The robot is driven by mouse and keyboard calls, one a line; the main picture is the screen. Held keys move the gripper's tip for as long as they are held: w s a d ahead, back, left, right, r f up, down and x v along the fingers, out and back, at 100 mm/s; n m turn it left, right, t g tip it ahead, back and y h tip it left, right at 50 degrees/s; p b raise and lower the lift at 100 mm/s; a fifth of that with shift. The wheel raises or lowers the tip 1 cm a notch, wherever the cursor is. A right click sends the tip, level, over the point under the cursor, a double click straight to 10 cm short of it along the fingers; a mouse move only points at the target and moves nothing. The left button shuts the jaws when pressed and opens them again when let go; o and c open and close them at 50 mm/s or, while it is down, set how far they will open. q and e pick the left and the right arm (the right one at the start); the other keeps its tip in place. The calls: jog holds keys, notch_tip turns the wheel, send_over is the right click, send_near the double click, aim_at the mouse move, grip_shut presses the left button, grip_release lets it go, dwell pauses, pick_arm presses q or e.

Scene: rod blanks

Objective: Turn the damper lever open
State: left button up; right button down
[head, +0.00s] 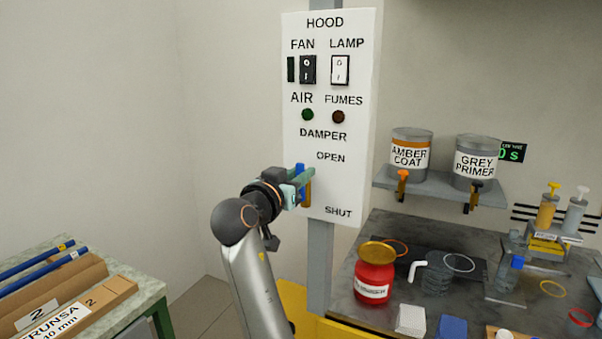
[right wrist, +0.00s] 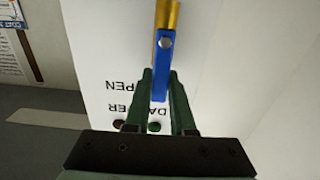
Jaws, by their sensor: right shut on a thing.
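The damper lever, a blue bar with a brass-coloured part (head: 307,190), is on the white hood panel (head: 337,100) below the word DAMPER. It stands near upright, beside and below the OPEN label and above the SHUT label. My right gripper (head: 301,176) is at the lever, coming in from the left. In the right wrist view the panel is upside down, and the green fingers (right wrist: 163,92) are shut on the blue bar (right wrist: 164,66). The brass part (right wrist: 167,16) extends beyond the fingertips. The gripper partly hides the lever in the head view. My left gripper is not in view.
The panel also has fan and lamp switches, a green AIR light (head: 307,115) and a dark FUMES light (head: 338,117). A shelf (head: 440,190) with two cans is to the right, above a cluttered bench. A table (head: 140,275) with rods is at lower left.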

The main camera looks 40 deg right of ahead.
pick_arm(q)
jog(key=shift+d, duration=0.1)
pick_arm(e)
jog(key=c, duration=0.8)
grip_release()
jog(key=shift+o, duration=0.2)
